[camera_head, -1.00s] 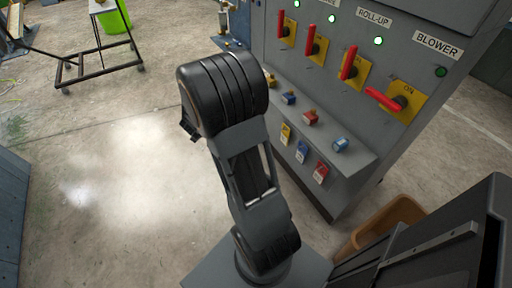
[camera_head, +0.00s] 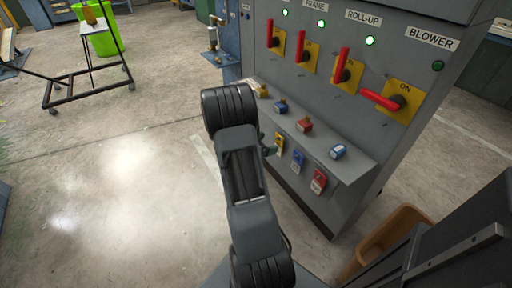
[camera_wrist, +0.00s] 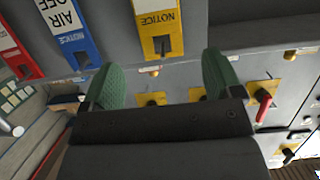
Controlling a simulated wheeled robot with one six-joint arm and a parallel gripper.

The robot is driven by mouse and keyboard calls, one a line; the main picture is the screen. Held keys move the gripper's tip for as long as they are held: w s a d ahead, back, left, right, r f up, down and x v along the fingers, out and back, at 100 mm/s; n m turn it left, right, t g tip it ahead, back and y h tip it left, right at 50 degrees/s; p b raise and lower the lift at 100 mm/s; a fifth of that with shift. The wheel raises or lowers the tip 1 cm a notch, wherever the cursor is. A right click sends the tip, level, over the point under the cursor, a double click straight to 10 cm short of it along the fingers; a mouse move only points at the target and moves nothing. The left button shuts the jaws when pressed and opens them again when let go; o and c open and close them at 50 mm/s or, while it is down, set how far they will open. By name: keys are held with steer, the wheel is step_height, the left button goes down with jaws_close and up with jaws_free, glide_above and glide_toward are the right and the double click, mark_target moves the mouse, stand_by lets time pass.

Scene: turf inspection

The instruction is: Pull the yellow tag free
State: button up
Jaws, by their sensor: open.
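The yellow tag (camera_head: 280,142) hangs below the ledge of the grey panel in the head view, leftmost of three tags. In the wrist view the yellow tag (camera_wrist: 157,24) hangs upside down at top centre, with a dark slot and the word NOTICE. My gripper (camera_wrist: 163,76) is open, its two green fingers spread on either side of the tag's line, apart from it. Nothing is between the fingertips. In the head view my gripper is mostly hidden behind my arm; a bit of green (camera_head: 270,151) shows beside the tag.
A blue tag (camera_head: 297,160) and a red tag (camera_head: 318,181) hang close to the right. Several padlocks, one red (camera_head: 304,125), sit on the ledge (camera_head: 322,139) above. Red-handled switches (camera_head: 343,66) line the panel. An orange bin (camera_head: 388,238) stands at lower right.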

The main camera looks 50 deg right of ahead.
mark_target(276, 141)
steer(key=shift+b+x, duration=0.45)
steer(key=shift+x, duration=2.25)
steer(key=c, duration=1)
